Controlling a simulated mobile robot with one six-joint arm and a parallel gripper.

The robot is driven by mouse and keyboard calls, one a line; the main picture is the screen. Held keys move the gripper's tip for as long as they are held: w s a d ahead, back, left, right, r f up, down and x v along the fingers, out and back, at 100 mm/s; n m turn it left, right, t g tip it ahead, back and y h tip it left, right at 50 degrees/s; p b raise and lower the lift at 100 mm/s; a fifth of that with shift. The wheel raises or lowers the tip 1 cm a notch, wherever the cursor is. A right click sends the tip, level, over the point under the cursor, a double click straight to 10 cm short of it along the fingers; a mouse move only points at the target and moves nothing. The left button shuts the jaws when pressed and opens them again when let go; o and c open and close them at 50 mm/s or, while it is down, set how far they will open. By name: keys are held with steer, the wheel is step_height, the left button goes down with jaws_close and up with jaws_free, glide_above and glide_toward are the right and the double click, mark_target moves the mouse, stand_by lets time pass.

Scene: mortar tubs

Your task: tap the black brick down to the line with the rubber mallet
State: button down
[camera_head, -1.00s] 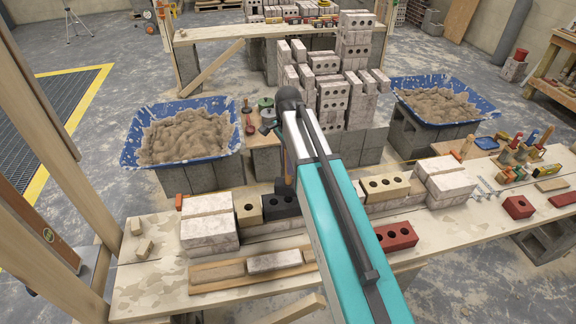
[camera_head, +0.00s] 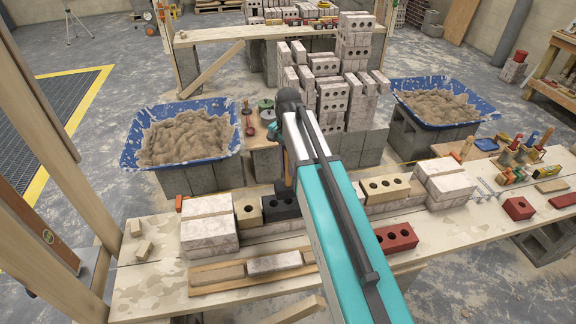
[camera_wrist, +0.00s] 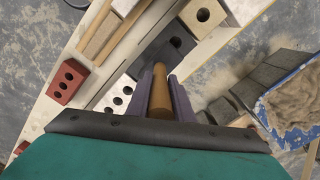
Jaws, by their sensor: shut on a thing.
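The black brick (camera_head: 281,207) sits in the brick row on the bench, right of a tan brick (camera_head: 248,209). Its right part is hidden by my arm in the head view. In the wrist view the black brick (camera_wrist: 176,44) shows one round hole and lies beyond my gripper (camera_wrist: 161,82). My gripper is shut on the wooden handle of the rubber mallet (camera_wrist: 160,93). The handle also shows as a small brown strip left of my arm in the head view. The mallet head is hard to tell from the dark brick. The string line cannot be made out clearly.
White bricks (camera_head: 209,236) stand left of the row, and a tan holed brick (camera_head: 386,187) lies to the right. Red bricks (camera_head: 396,238) lie on the bench front. Blue mortar tubs (camera_head: 184,134) (camera_head: 441,100) stand behind, with a tall brick stack (camera_head: 333,100) between them.

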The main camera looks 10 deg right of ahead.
steer(key=n, duration=0.3)
steer(key=shift+f+n+b, duration=0.15)
steer(key=shift+n+b, duration=0.15)
steer(key=shift+f+n+b, duration=0.2)
steer(key=shift+n+b, duration=0.1)
steer(key=shift+n, duration=0.2)
step_height(320, 180, down, 4)
steer(key=shift+b, duration=0.95)
steer(key=shift+r+p, duration=1.6)
steer(key=shift+r, duration=0.65)
